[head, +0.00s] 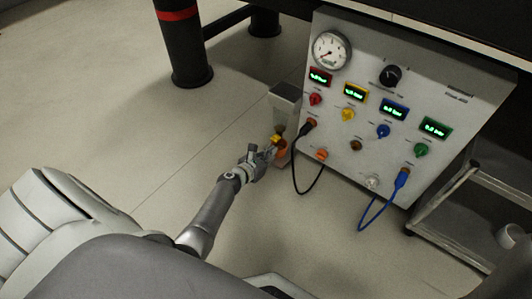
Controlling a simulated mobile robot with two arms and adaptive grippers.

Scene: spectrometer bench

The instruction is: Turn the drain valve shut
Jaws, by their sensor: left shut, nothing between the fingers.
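A small yellow and orange fitting (279,139), which looks like the drain valve, sits low on a narrow grey unit (285,92) at the left side of the instrument panel. My left gripper (269,152) is at this fitting, its fingers shut with nothing between them. The fingertips overlap the lower left of the fitting in the picture. I cannot tell whether they touch it. The gripper partly hides the fitting, so how far the valve is turned is unclear. My right gripper is not in view.
The panel (455,115) carries a round gauge (331,50), lit displays and coloured knobs. A black cable (296,175) and a blue cable (374,214) hang in loops from its front. A metal shelf (490,190) stands at right. The floor (130,130) at left is clear up to a black post (183,45).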

